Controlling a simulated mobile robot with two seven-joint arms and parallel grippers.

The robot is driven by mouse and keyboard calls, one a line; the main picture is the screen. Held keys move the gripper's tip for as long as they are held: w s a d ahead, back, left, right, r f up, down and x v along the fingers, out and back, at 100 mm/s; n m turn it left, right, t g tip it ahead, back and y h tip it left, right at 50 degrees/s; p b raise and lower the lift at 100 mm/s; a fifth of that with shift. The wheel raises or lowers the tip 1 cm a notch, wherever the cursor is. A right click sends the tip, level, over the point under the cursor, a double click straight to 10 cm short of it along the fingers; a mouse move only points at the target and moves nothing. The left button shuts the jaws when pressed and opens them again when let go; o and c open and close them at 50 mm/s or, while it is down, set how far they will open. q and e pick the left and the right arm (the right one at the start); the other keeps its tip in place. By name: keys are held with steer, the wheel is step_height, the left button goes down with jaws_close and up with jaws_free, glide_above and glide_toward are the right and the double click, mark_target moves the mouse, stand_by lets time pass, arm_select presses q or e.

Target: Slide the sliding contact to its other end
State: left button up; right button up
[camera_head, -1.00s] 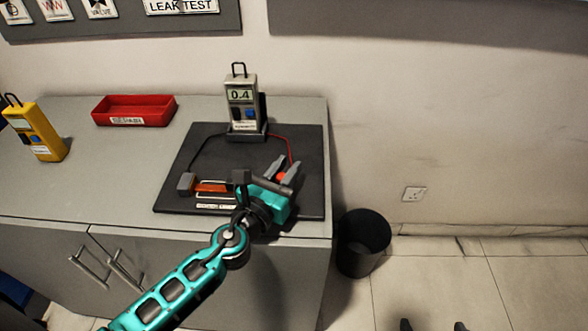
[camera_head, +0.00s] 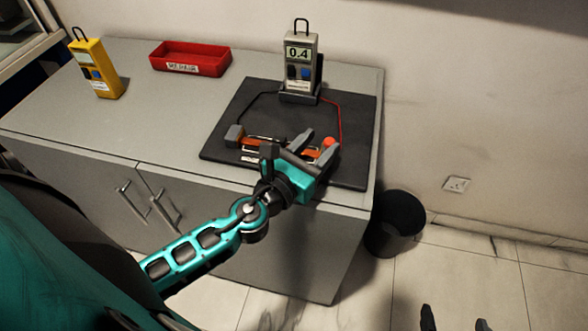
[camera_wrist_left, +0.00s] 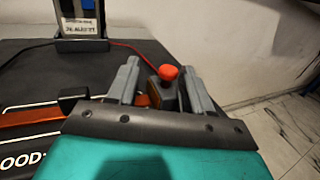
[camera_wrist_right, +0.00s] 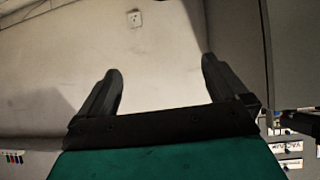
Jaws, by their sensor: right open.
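The sliding contact is a dark block with a red knob (camera_head: 330,141), near the right end of an orange-brown track (camera_head: 250,142) on the dark mat. In the left wrist view its red knob (camera_wrist_left: 168,72) shows between my fingers, nearer the right one. My left gripper (camera_head: 316,142) is open, with its fingers over the right part of the track. A gap shows left of the knob; contact with the right finger is unclear. The gripper hides part of the track. My right gripper (camera_wrist_right: 160,66) is open and empty, facing a pale wall, outside the head view.
A grey meter (camera_head: 299,60) reading 0.4 stands at the mat's back, with black and red leads to the track. A red bin (camera_head: 190,57) and a yellow meter (camera_head: 97,68) stand left on the grey cabinet. A black waste bin (camera_head: 396,224) stands on the floor, right.

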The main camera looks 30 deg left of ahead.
arm_select(q)
steer(key=s, duration=0.2)
steer(key=s+b, duration=0.1)
steer(key=s, duration=0.2)
steer(key=s+a+b, duration=0.1)
steer(key=s, duration=0.1)
steer(key=shift+s+f, duration=0.15)
steer(key=shift+s, duration=0.7)
arm_select(e)
steer(key=shift+w+a+f+y, duration=0.15)
steer(key=shift+w+a+f, duration=0.05)
steer(key=shift+a, duration=0.2)
steer(key=shift+w+a+f+y, duration=0.15)
steer(key=shift+w+a, duration=0.05)
steer(key=shift+a, duration=0.15)
steer(key=shift+d+f, duration=0.1)
steer(key=shift+f, duration=0.05)
